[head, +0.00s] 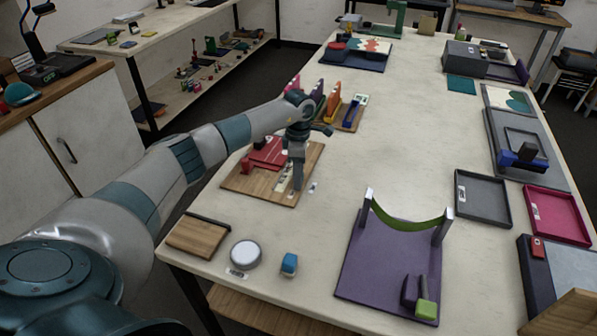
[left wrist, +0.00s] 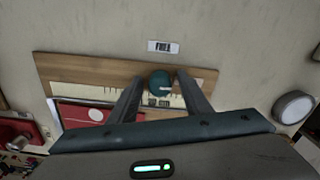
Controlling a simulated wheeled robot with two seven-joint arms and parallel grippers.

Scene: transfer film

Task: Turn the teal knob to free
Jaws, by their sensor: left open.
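The round teal knob (left wrist: 160,82) sits on a wooden board (left wrist: 80,68), which also shows in the head view (head: 240,184). A small light mark shows on the knob. My left gripper (left wrist: 157,88) is open, with one finger on each side of the knob. I cannot tell whether the fingers touch it. In the head view my left gripper (head: 297,184) points down over the board's right part and hides the knob. A white label reading FREE (left wrist: 160,46) lies just off the board's edge; it also shows in the head view (head: 312,188). My right gripper is not in view.
A red block (head: 266,153) sits on the same board. Behind it stands a rack with colored pieces (head: 333,103). The table's middle is clear.

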